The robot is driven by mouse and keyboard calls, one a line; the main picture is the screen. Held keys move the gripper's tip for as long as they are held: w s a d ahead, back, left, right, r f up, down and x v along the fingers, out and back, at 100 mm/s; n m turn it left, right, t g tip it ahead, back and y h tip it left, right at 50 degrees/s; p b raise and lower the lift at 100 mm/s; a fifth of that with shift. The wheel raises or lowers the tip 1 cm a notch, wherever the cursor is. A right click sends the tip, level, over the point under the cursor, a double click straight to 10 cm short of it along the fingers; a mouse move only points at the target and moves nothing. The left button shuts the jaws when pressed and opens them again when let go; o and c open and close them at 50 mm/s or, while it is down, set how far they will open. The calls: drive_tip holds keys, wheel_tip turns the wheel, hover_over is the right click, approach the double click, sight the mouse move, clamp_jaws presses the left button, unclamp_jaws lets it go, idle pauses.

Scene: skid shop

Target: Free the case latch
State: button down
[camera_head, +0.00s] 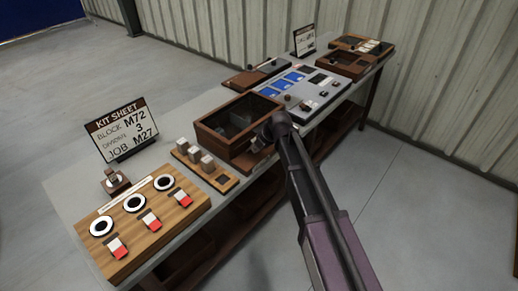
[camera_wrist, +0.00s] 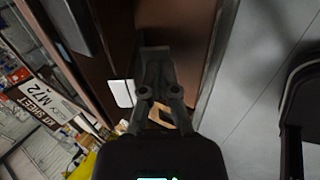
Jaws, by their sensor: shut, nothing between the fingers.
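The case is a brown wooden box (camera_head: 212,137) with a dark, see-through-looking top, in the middle of the bench in the head view. My gripper (camera_head: 258,146) is at its front right side, low by the front wall, partly covered by my arm. In the wrist view my gripper (camera_wrist: 155,55) is shut and empty, its fingertips against or just in front of a brown wooden surface (camera_wrist: 190,30). I cannot tell whether they touch it. The latch cannot be made out; my gripper and arm cover that part of the case.
A rack of metal blocks (camera_head: 219,180) stands left of the case. A dial board (camera_head: 187,215) and a kit sheet sign (camera_head: 121,129) are farther left. A panel with blue screens (camera_head: 335,88) and more wooden boxes (camera_head: 342,66) lie right. Open floor (camera_head: 425,190) is in front.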

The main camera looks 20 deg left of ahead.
drive_tip(key=shift+r, duration=0.15)
drive_tip(key=shift+d+r+p, duration=0.15)
drive_tip(key=shift+r+p, duration=0.2)
drive_tip(key=shift+p, duration=0.25)
drive_tip(key=p+v, duration=1.1)
drive_tip(key=v, duration=0.2)
drive_tip(key=shift+s+d, duration=0.15)
drive_tip(key=shift+d, duration=0.05)
drive_tip(key=shift+f, duration=0.15)
drive_tip(key=shift+d, duration=0.15)
drive_tip(key=s+d+m+h, duration=0.2)
drive_tip(key=s+d+m, duration=0.2)
drive_tip(key=d+m, duration=0.6)
drive_tip(key=s+d+f+m+g+h, duration=0.1)
drive_tip(key=s+d+m, duration=0.3)
drive_tip(key=d+m, duration=0.7)
drive_tip(key=s+d+f+m+g+h, duration=0.1)
drive_tip(key=s+d+m, duration=0.3)
drive_tip(key=d+m, duration=0.7)
drive_tip(key=d+h, duration=0.1)
drive_tip(key=d, duration=0.5)
drive_tip(key=shift+f+h, duration=0.25)
drive_tip(key=shift+h, duration=0.05)
